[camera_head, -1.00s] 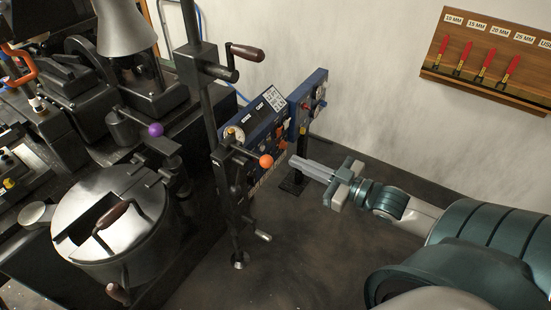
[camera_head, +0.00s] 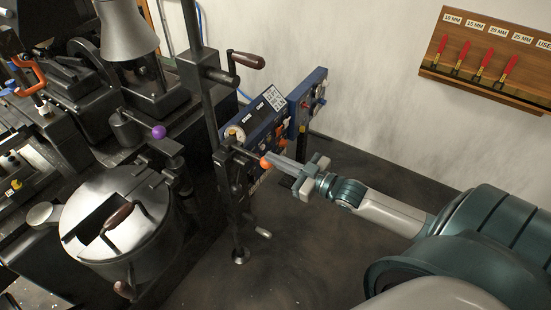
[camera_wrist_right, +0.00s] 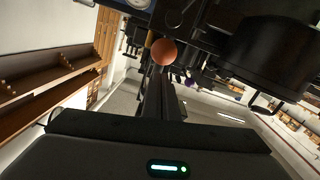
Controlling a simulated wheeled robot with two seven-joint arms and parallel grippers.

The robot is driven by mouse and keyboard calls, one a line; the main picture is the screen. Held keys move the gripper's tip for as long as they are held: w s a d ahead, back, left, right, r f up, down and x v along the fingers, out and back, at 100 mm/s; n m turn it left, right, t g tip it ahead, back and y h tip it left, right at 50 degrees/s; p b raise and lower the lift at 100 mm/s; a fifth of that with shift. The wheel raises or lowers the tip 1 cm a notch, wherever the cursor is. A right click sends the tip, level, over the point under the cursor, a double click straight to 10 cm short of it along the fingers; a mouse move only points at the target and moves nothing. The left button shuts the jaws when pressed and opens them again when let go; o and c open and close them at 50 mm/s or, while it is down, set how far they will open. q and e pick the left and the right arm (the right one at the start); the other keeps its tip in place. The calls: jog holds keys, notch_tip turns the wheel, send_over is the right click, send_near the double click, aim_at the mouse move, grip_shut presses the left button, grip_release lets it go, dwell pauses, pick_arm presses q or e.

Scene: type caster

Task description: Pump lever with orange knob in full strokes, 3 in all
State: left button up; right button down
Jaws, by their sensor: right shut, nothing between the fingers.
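The orange knob (camera_head: 265,163) sits at the end of a short dark lever (camera_head: 245,154) on the black upright post. It also shows in the right wrist view (camera_wrist_right: 164,51), just past my fingertips. My right gripper (camera_head: 272,160) is shut and empty, its fingertips at the knob's right side. They overlap the knob's edge in the head view; I cannot tell whether they touch it. My left gripper is not in view.
A purple knob (camera_head: 159,132) on another lever stands to the left, above the round metal pot (camera_head: 114,215). A dark crank handle (camera_head: 248,60) juts out above. The blue control panel (camera_head: 262,118) stands behind the post. Floor to the right is clear.

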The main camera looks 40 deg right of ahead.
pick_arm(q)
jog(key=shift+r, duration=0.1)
pick_arm(e)
jog(key=shift+w+f, duration=0.1)
jog(key=shift+f, duration=0.35)
